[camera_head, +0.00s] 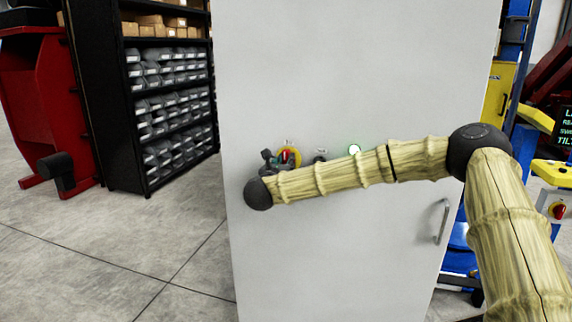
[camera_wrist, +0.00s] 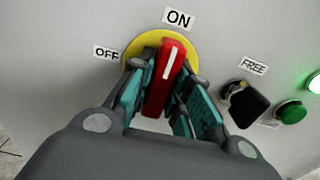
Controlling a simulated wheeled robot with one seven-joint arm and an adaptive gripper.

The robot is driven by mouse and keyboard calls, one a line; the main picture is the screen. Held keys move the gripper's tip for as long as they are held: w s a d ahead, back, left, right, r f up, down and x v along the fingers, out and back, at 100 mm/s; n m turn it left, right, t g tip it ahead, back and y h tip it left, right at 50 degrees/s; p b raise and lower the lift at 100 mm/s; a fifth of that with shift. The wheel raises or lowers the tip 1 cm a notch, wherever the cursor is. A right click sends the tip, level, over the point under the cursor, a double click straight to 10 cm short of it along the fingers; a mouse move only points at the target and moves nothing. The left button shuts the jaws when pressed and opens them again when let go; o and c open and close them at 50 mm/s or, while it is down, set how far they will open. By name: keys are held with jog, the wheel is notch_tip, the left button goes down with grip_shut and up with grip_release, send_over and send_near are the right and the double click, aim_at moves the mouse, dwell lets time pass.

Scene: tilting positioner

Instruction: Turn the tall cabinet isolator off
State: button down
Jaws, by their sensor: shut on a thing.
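The tall cabinet (camera_head: 350,60) is pale grey and stands in the middle of the head view. Its isolator is a red handle (camera_wrist: 168,75) with a white line, on a yellow round plate (camera_wrist: 138,46). In the wrist view the handle's line points up toward the ON label (camera_wrist: 179,18); the OFF label (camera_wrist: 106,53) is to the left. My gripper (camera_wrist: 170,100) has its teal finger pads on both sides of the red handle and is shut on it. In the head view the isolator (camera_head: 289,155) shows just above my wrist, with my gripper partly hidden.
Right of the isolator are a black selector knob (camera_wrist: 246,103) by a FREE label (camera_wrist: 254,64), a green button (camera_wrist: 291,112) and a lit green lamp (camera_head: 354,149). A door handle (camera_head: 441,222) is lower right. A black shelf rack (camera_head: 105,100) stands left; floor there is clear.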

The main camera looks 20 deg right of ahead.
jog(key=shift+f, duration=0.1)
jog(key=n+b, duration=0.3)
jog(key=n, duration=0.1)
jog(key=n+b, duration=0.1)
jog(key=n, duration=0.3)
jog(key=shift+n, duration=0.3)
jog(key=n, duration=0.5)
jog(key=shift+r, duration=0.2)
jog(key=shift+n, duration=2)
jog(key=shift+f, duration=0.1)
jog(key=c, duration=1.3)
grip_release()
